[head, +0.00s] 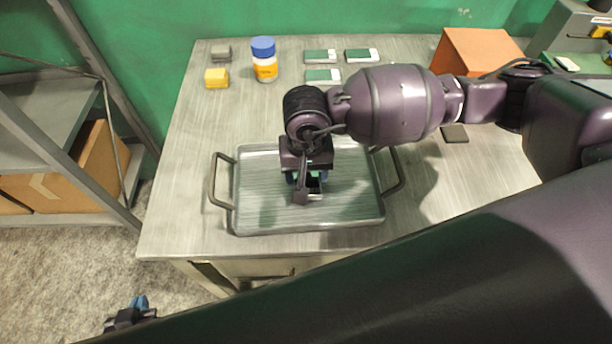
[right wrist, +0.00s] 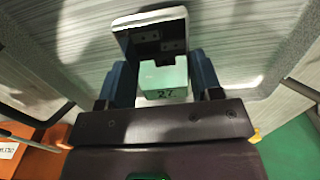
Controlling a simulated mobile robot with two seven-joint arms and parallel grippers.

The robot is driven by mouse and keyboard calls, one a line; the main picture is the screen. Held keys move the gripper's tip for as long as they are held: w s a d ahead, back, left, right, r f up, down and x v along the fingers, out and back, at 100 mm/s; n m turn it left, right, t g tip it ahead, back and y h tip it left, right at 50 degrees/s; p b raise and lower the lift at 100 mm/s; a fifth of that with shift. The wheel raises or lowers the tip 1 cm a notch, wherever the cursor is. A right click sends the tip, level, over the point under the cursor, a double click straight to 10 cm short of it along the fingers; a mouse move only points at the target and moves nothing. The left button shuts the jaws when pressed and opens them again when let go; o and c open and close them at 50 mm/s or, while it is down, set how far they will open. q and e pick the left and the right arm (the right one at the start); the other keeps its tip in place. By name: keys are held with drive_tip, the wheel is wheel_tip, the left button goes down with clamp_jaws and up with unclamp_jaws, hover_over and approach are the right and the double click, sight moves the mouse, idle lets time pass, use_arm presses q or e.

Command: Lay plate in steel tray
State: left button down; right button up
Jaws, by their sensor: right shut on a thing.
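The steel tray (head: 255,215) lies on the table, with a handle on its left and right sides. My right gripper (head: 308,186) reaches down over the middle of the tray, shut on a small green and white plate (head: 315,187). In the right wrist view the plate (right wrist: 164,76) sits between the blue fingers and bears the number 27. The tray (right wrist: 75,75) shows behind it. I cannot tell whether the plate touches the tray floor. My left gripper (head: 130,314) is at the lower left, away from the table; its jaws are too small and partly hidden to read.
Several other things stand at the table's back: a yellow block (head: 216,78), a grey block (head: 221,52), a blue-capped bottle (head: 264,62) and green-white plates (head: 322,76). An orange box (head: 475,50) is at the back right. Shelving (head: 60,140) stands left of the table.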

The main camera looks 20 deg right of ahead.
wheel_tip(320, 180, down, 2)
drive_tip(key=shift+f, duration=0.25)
use_arm(q)
drive_tip(key=shift+s+f, duration=0.15)
drive_tip(key=shift+s, duration=0.1)
drive_tip(key=shift+s+f, duration=0.1)
drive_tip(key=shift+f, duration=0.1)
use_arm(e)
drive_tip(key=shift+f, duration=0.15)
drive_tip(key=o, duration=1.3)
drive_tip(key=shift+o, duration=0.2)
use_arm(q)
drive_tip(key=shift+w+r, duration=0.15)
drive_tip(key=shift+w, duration=0.05)
use_arm(e)
drive_tip(key=shift+r, duration=0.2)
wheel_tip(320, 180, up, 11)
drive_tip(key=shift+f, duration=0.15)
use_arm(q)
drive_tip(key=shift+s, duration=0.15)
use_arm(e)
drive_tip(key=shift+r, duration=0.6)
